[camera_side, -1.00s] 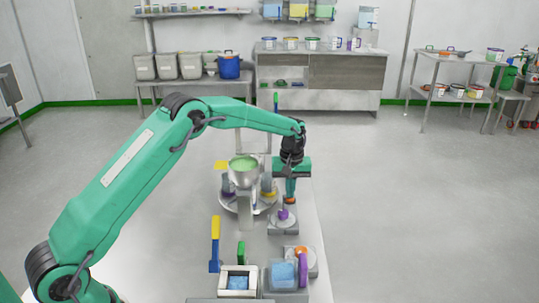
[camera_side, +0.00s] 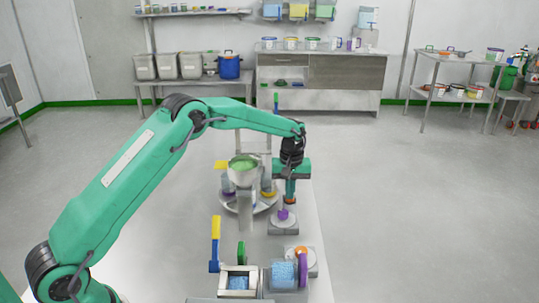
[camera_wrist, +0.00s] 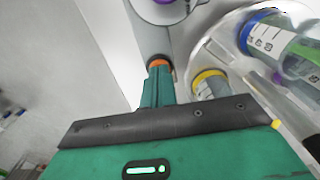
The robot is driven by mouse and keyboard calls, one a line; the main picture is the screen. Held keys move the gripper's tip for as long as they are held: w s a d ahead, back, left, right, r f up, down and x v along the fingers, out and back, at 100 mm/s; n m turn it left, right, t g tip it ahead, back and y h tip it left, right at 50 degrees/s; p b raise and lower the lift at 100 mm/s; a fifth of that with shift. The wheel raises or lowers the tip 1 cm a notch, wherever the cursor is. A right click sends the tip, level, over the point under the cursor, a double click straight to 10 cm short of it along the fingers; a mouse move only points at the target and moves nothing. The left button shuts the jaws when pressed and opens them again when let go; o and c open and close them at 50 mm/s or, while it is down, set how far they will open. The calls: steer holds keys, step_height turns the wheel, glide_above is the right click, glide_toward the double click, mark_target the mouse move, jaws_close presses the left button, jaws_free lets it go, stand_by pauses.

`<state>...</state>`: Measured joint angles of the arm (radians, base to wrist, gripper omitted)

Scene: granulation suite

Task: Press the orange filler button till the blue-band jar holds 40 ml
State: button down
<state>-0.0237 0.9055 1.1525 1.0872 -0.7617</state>
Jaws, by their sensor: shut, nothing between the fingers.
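My gripper (camera_side: 290,198) is shut and empty, pointing down at the right of the filling station. In the wrist view the fingertips (camera_wrist: 157,70) meet an orange round piece (camera_wrist: 158,62), which seems to be the filler button; whether it is pressed down I cannot tell. The blue-band jar (camera_wrist: 278,42) stands on the round turntable at the right of the wrist view, with scale marks on its label and darker greenish contents. Its fill level is not readable. In the side view it is mostly hidden. A hopper (camera_side: 243,178) with green contents stands over the turntable (camera_side: 237,207).
A yellow-band jar (camera_wrist: 210,82) stands on the turntable near my fingers. A purple knob (camera_side: 283,215) sits on a grey base just in front of my gripper. Bins with blue contents (camera_side: 238,283) and a yellow-and-blue lever (camera_side: 215,240) are at the table's front.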

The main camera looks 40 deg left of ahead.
step_height(320, 180, up, 13)
steer(key=shift+r, duration=0.2)
stand_by(0.3)
steer(key=shift+r, duration=0.15)
steer(key=s+r+m+t, duration=0.2)
steer(key=s+r, duration=0.4)
steer(key=s, duration=0.3)
steer(key=s+r+m+t, duration=0.1)
steer(key=s+r+m, duration=0.2)
steer(key=s+r, duration=0.45)
steer(key=s+f+m+t, duration=0.1)
steer(key=s+f+m, duration=0.1)
steer(key=s, duration=0.8)
steer(key=s+d+f+m+t, duration=0.1)
steer(key=s+f, duration=0.3)
steer(key=s, duration=0.7)
steer(key=shift+d+f+m+t, duration=0.2)
steer(key=shift+f+m+t, duration=0.1)
steer(key=shift+m, duration=0.2)
